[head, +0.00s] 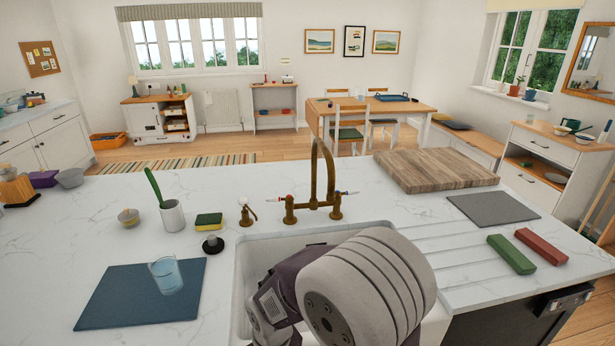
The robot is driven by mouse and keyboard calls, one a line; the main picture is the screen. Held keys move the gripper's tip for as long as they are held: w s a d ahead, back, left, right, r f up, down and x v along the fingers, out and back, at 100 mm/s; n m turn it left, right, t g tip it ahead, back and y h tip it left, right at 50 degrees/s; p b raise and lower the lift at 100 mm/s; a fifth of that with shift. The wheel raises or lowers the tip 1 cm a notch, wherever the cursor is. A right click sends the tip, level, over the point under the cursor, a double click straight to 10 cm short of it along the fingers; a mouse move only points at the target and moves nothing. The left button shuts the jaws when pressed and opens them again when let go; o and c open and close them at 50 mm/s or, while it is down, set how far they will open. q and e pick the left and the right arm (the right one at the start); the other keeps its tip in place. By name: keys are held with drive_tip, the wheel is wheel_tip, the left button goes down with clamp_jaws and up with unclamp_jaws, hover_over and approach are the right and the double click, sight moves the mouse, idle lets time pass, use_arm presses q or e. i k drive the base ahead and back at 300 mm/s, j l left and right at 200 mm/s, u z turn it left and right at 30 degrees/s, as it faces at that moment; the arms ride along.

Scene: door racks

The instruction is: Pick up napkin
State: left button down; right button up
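I cannot make out a thing that is plainly a napkin. A dark blue flat cloth or mat (142,294) lies on the left of the marble counter, with a glass (166,275) of bluish liquid on it. A grey flat cloth or mat (493,208) lies on the right of the counter. A green oblong (511,254) and a red oblong (541,246) lie side by side near the right edge; I cannot tell whether they are folded cloth. Part of my arm fills the lower middle, over the sink. Neither gripper shows.
A white sink (258,262) is partly hidden by my arm, with a tall brass tap (318,185) behind it. A wooden board (433,170) lies to the tap's right. A cup with a green-handled utensil (172,215), a sponge (208,221) and a dark round stopper (212,244) stand left of the sink.

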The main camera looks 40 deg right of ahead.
sight(537, 243)
drive_tip(key=z, duration=2.9)
